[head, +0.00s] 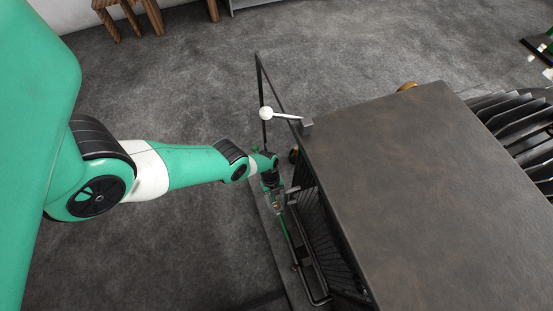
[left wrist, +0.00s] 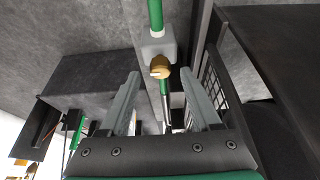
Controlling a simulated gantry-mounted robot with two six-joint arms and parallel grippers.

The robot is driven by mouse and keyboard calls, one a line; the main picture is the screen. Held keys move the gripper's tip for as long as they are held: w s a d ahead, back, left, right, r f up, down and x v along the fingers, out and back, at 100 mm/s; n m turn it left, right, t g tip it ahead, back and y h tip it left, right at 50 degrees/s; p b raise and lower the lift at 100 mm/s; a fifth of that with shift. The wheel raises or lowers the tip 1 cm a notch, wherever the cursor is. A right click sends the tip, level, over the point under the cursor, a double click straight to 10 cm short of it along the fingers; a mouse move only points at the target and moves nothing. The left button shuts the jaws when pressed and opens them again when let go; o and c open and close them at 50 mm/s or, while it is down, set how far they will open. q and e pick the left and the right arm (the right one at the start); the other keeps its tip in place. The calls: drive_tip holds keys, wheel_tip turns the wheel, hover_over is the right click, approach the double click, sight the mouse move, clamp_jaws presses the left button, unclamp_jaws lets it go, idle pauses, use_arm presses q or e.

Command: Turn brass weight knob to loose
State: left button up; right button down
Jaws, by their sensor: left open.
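The brass weight knob (left wrist: 160,72) shows in the left wrist view, small and rounded, on a grey block with a green rod (left wrist: 155,15) running beyond it. My left gripper (left wrist: 160,76) is open, its two grey fingers on either side of the knob in that view. Whether the fingers touch it or how far off it is, I cannot tell. In the head view my left gripper (head: 277,203) points down at the left side of the dark machine, over the rod; the knob cannot be made out there. My right gripper is in neither view.
A dark bench-like top (head: 430,190) fills the right of the head view. A lever with a white ball (head: 266,113) sticks out above my gripper. A black mesh guard (head: 320,225) stands close on the right. Open grey floor lies to the left.

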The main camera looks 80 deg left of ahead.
use_arm(q)
drive_tip(key=shift+b+x, duration=0.3)
drive_tip(key=shift+x, duration=0.55)
drive_tip(key=shift+r, duration=0.1)
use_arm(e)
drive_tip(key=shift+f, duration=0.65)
use_arm(q)
clamp_jaws()
